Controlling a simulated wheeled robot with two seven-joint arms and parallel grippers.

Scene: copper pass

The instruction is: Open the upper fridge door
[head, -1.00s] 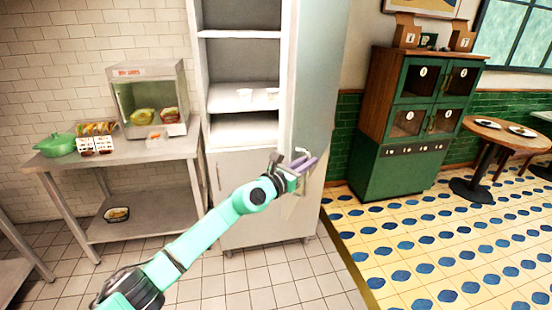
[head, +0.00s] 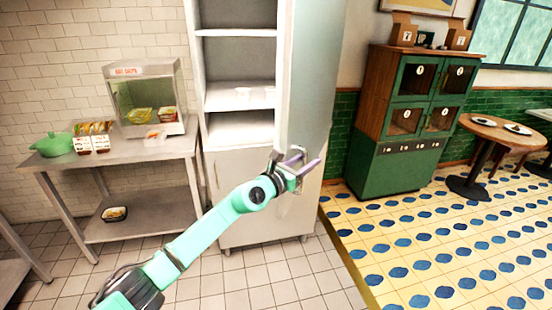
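The tall pale fridge (head: 237,166) stands in the middle of the view. Its upper door (head: 311,75) is swung wide open to the right, showing the shelves inside. The lower door is shut. My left gripper (head: 305,166) is at the bottom of the upper door, beside the pale handle (head: 302,150). Its purple fingers are spread apart with nothing seen between them. Whether a finger still touches the handle I cannot tell. My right gripper is out of view.
A steel table (head: 120,158) at left holds a glass display case (head: 145,97), a green pot (head: 53,144) and snack packs. A green cabinet (head: 400,165) and a round table (head: 495,130) stand at right. The tiled floor in front is clear.

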